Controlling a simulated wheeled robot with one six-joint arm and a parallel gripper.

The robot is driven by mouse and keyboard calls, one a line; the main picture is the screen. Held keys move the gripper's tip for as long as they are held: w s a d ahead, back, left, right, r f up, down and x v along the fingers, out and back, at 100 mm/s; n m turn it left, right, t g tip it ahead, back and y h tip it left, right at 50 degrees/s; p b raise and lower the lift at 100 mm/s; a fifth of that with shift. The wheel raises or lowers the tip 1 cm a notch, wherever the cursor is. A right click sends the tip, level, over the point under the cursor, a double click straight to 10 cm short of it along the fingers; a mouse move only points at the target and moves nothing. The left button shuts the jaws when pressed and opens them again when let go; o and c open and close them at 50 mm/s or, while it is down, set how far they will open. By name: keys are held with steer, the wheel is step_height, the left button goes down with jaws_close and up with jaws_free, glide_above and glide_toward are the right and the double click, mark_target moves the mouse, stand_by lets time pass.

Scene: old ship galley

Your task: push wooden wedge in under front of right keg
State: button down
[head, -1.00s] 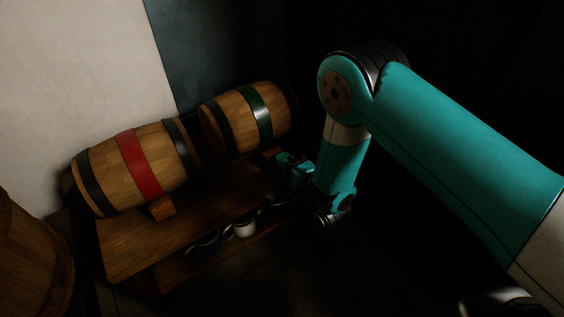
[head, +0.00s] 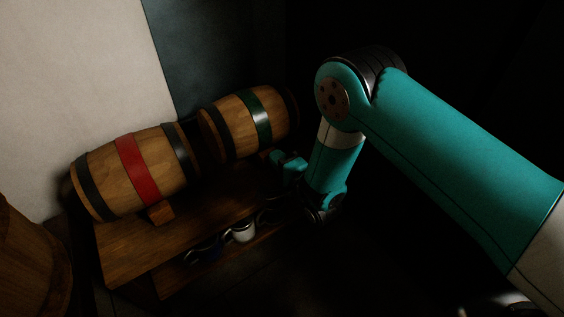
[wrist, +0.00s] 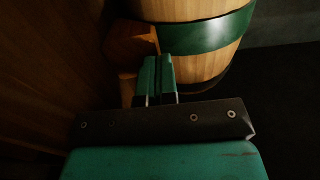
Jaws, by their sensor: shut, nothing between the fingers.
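The right keg (head: 238,126), wooden with a green band, lies on its side on a wooden shelf (head: 138,250). It also shows in the wrist view (wrist: 196,62). The wooden wedge (wrist: 130,42) is an orange-brown block beside the keg's lower side in the wrist view; whether it touches the keg is unclear. In the head view the wedge is dark and mostly hidden near my gripper (head: 277,156). My gripper's fingers (wrist: 157,62) are shut and empty, with their tips close to the wedge and the green band. Contact cannot be told.
A left keg (head: 108,181) with a red band lies on the shelf with a wooden block (head: 160,212) at its front. A white mug (head: 243,232) and a dark blue one stand on a lower level. A barrel (head: 30,262) stands at the left.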

steer(key=shift+s, duration=0.15)
steer(key=shift+s+d+p, duration=0.15)
steer(key=shift+s+p, duration=0.15)
steer(key=p+v, duration=0.5)
steer(key=v, duration=0.8)
steer(key=w+r+n+g+h, duration=0.2)
steer(key=w+r+h, duration=0.1)
steer(key=w+r, duration=0.5)
step_height(320, 180, up, 11)
steer(key=s+n+g+h+p, duration=0.1)
steer(key=s+n+g, duration=0.1)
steer(key=n+g, duration=0.15)
steer(key=s+d+r+n+g+h+p, duration=0.1)
steer(key=s+d+r+n+g, duration=0.25)
steer(key=s+r, duration=0.35)
steer(key=s+d+r+n+g+p, duration=0.1)
steer(key=s+d+r+n+g, duration=0.3)
steer(key=s, duration=0.6)
steer(key=s+d+r+n+g+h+p, duration=0.1)
steer(key=s+d+r+n+g, duration=0.1)
steer(key=s+r+n, duration=0.45)
step_height(320, 180, up, 37)
steer(key=s+m+p, duration=0.1)
steer(key=p, duration=3.5)
steer(key=shift+s+a+r+p, duration=0.2)
steer(key=shift+s+a+p, duration=0.05)
steer(key=shift+p, duration=0.15)
